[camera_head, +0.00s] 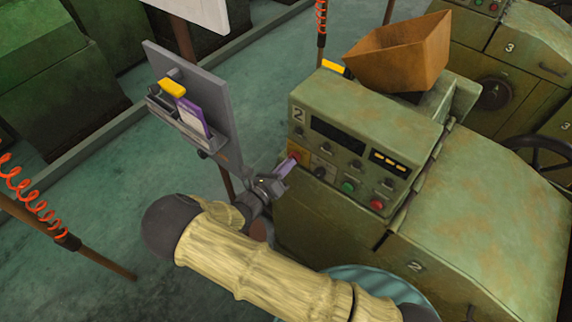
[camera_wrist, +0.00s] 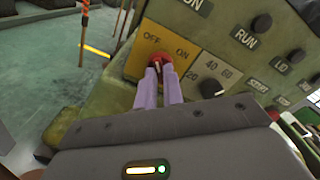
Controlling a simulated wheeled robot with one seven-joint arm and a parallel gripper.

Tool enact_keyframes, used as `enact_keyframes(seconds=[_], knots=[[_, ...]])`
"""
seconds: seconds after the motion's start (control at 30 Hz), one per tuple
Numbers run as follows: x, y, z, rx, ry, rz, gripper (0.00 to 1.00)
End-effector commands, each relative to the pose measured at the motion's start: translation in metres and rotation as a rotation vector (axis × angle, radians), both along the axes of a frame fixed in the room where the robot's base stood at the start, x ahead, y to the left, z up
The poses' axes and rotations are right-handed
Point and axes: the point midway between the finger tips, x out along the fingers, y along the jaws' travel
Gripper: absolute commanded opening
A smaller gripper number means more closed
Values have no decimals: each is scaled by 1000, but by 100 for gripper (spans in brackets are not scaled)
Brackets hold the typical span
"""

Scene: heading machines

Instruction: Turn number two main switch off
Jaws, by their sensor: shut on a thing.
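The number two machine (camera_head: 340,140) is green and carries a "2" at the upper left of its panel. Its main switch is a red knob (camera_wrist: 150,62) on a yellow plate (camera_wrist: 165,42) marked OFF and ON, at the panel's left end. My gripper (camera_wrist: 159,74) has pale purple fingers and is shut on the red knob. In the head view my gripper (camera_head: 290,164) reaches the panel's lower left from the left. The fingers cover part of the knob, so I cannot tell which mark it points to.
A black knob (camera_wrist: 211,87) sits right of the switch. Green (camera_head: 348,187) and red (camera_head: 377,204) buttons are farther right. A grey stand with a purple card (camera_head: 192,116) is left of my gripper. A rusty hopper (camera_head: 400,50) tops the machine.

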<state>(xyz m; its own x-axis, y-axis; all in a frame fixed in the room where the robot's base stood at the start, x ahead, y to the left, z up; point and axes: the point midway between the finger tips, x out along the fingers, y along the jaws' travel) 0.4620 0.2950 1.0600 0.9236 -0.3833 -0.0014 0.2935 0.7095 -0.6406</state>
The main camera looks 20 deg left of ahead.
Motion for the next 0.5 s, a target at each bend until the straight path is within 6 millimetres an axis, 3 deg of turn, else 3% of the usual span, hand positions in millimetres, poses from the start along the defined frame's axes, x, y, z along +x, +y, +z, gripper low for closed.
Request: enact_keyframes(seconds=[0.5], knots=[[1,2,2,-99,36,4,0]])
